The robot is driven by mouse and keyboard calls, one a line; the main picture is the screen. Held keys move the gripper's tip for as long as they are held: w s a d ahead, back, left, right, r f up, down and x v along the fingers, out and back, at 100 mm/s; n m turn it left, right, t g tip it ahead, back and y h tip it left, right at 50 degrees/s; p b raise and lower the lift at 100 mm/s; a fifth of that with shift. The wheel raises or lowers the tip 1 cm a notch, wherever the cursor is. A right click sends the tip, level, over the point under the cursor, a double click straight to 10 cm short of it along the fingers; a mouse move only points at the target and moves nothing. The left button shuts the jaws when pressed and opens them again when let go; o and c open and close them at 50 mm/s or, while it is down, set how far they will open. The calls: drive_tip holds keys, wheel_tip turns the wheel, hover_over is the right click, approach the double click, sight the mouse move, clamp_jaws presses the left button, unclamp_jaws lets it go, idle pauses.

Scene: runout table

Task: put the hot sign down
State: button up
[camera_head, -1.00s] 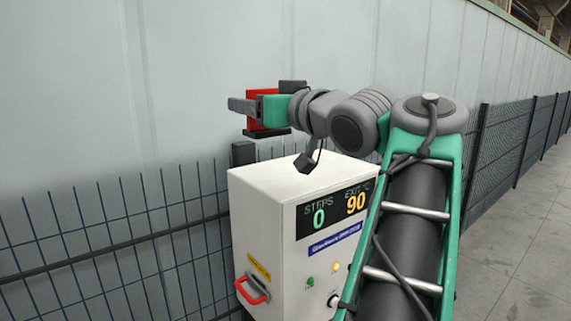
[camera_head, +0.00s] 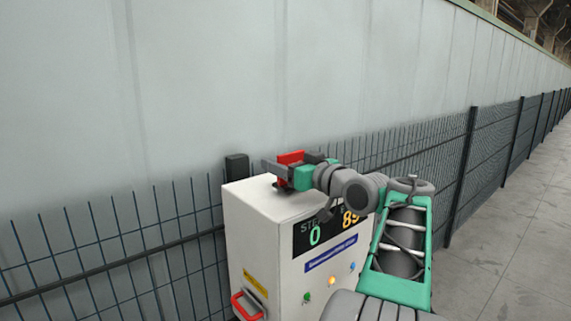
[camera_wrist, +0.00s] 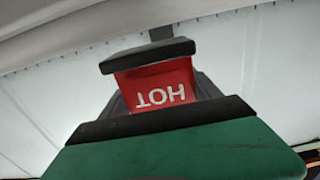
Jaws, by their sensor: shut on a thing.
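The hot sign (camera_head: 291,157) is a red block on a dark base. In the wrist view the red sign (camera_wrist: 157,88) shows the white word HOT upside down, with a black slab at its far end. My gripper (camera_head: 284,170) is shut on the sign, over the top of the white control cabinet (camera_head: 252,205). The sign's base is at or very near the cabinet top; I cannot tell for sure whether it touches. The sign looks roughly upright in the head view. My gripper hides part of it.
The cabinet's display reads STEPS 0 and an exit temperature, partly hidden by my arm. A dark post (camera_head: 237,167) stands behind the cabinet. A mesh fence (camera_head: 130,240) and grey wall run behind. The left cabinet top is clear.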

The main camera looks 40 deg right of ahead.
drive_tip(key=shift+a+f, duration=0.1)
drive_tip(key=shift+f, duration=0.4)
drive_tip(key=shift+f, duration=0.25)
drive_tip(key=o, duration=1.4)
drive_tip(key=shift+r, duration=0.15)
